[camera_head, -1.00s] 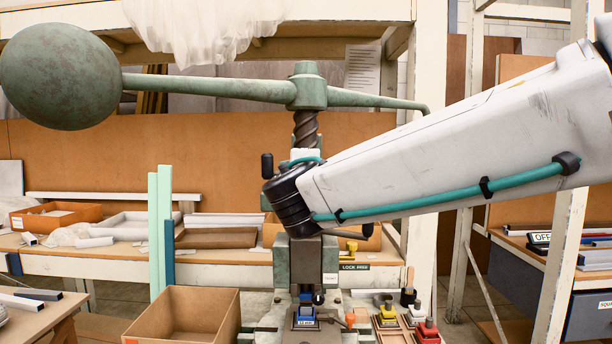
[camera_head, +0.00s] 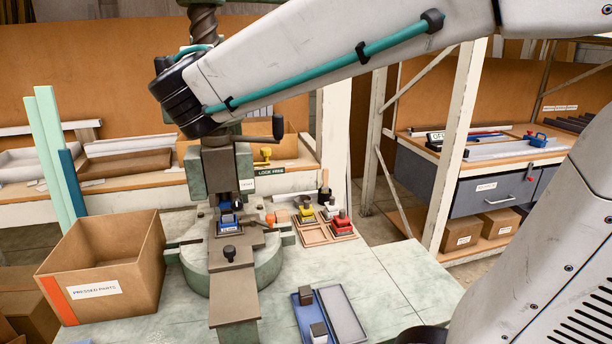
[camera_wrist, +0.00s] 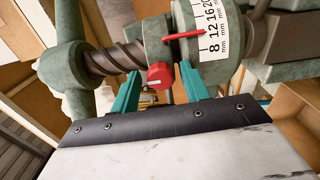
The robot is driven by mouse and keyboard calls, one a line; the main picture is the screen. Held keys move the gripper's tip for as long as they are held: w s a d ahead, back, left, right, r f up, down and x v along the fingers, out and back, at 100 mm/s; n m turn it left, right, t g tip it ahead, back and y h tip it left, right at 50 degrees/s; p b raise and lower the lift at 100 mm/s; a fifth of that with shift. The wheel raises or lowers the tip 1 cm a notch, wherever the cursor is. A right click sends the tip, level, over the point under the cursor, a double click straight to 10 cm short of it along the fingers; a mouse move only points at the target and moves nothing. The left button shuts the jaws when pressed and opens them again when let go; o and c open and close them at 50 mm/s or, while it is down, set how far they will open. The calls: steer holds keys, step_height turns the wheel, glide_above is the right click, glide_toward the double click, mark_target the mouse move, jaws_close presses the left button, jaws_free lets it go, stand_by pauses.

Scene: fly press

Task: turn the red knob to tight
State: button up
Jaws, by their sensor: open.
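The red knob (camera_wrist: 160,76) sits on the side of the green press body in the wrist view, with a pale line on its face. My gripper (camera_wrist: 160,71) has its two teal fingers apart, one on each side of the knob in the picture. I cannot tell whether either finger touches it. The press screw (camera_wrist: 112,60) runs to the left of the knob. A white millimetre scale (camera_wrist: 215,38) with a red pointer (camera_wrist: 184,36) is just to the right. In the head view my forearm and wrist hide the knob and most of my gripper.
The press ram (camera_head: 219,165) stands over a blue die (camera_head: 228,222) on the press bed. A cardboard box (camera_head: 100,262) labelled for pressed parts is at left. Blue and grey trays (camera_head: 342,315) lie in front. Red and yellow blocks sit in a wooden rack (camera_head: 315,236).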

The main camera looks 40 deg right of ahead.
steer(key=s+a+n, duration=0.3)
steer(key=s+n, duration=0.4)
steer(key=n, duration=1)
steer(key=s+d+f+m+g+h, duration=0.2)
steer(key=s+d+f+m+g, duration=0.5)
steer(key=d+f+m, duration=0.3)
steer(key=s+d+f+m+g+y, duration=0.2)
steer(key=s+f+m+g+y, duration=0.1)
steer(key=s+f+m+g, duration=0.3)
steer(key=shift+s+f+m, duration=1.3)
steer(key=shift+s+m, duration=0.75)
steer(key=shift+m, duration=1.05)
steer(key=shift+d, duration=0.1)
